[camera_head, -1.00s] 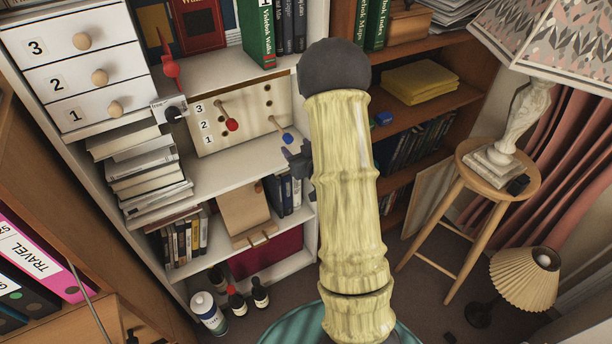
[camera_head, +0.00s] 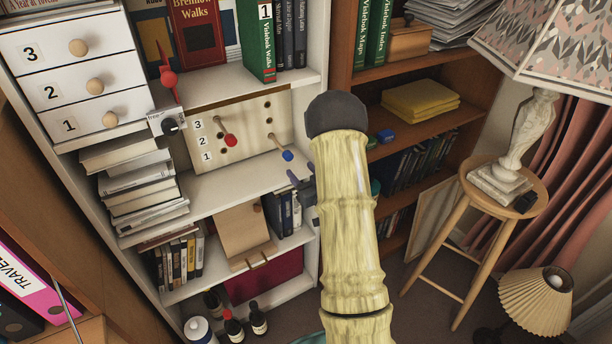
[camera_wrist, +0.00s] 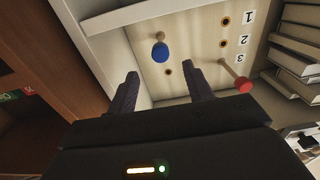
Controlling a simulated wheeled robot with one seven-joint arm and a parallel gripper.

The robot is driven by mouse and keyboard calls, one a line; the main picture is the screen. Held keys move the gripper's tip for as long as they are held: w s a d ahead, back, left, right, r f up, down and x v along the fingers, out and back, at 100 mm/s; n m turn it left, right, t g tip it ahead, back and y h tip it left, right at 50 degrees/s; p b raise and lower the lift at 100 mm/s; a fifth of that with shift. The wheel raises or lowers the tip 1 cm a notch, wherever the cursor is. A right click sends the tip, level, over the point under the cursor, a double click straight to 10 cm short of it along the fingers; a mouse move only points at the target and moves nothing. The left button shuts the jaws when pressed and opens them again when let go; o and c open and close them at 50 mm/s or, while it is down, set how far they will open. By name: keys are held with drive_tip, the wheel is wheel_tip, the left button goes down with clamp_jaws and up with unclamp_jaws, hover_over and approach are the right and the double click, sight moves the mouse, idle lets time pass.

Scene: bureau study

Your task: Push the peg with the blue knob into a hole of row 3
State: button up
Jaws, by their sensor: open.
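The blue knob (camera_head: 287,155) is on a peg standing out of the pale board at its right, in the lowest hole of the right column, level with row 1. In the wrist view the board is turned over, and the blue knob (camera_wrist: 160,54) shows ahead, between and beyond my fingertips. My gripper (camera_wrist: 161,69) is open and empty, apart from the knob. In the head view only part of my gripper (camera_head: 302,186) shows, below and right of the knob. Two holes above the peg, in rows 3 and 2, look empty.
A peg with a red knob (camera_head: 231,141) sits in row 3 of the left column. The board (camera_head: 245,135) stands on a white shelf (camera_head: 225,180) beneath another shelf. Stacked books (camera_head: 145,190) are at the left. The shelf's right upright stands close to my arm.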

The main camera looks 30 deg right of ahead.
sight(290, 158)
drive_tip(key=w, duration=0.4)
drive_tip(key=shift+w+a+p, duration=0.1)
drive_tip(key=shift+a+p, duration=0.05)
drive_tip(key=shift+p, duration=0.25)
drive_tip(key=shift+w+b, duration=0.4)
drive_tip(key=shift+w, duration=2.1)
drive_tip(key=shift+c, duration=0.2)
drive_tip(key=c, duration=1)
drive_tip(key=shift+c, duration=0.2)
drive_tip(key=shift+s, duration=0.1)
drive_tip(key=shift+s+r+b, duration=0.1)
drive_tip(key=shift+s+b, duration=0.5)
drive_tip(key=shift+s, duration=2.5)
drive_tip(key=shift+r, duration=0.1)
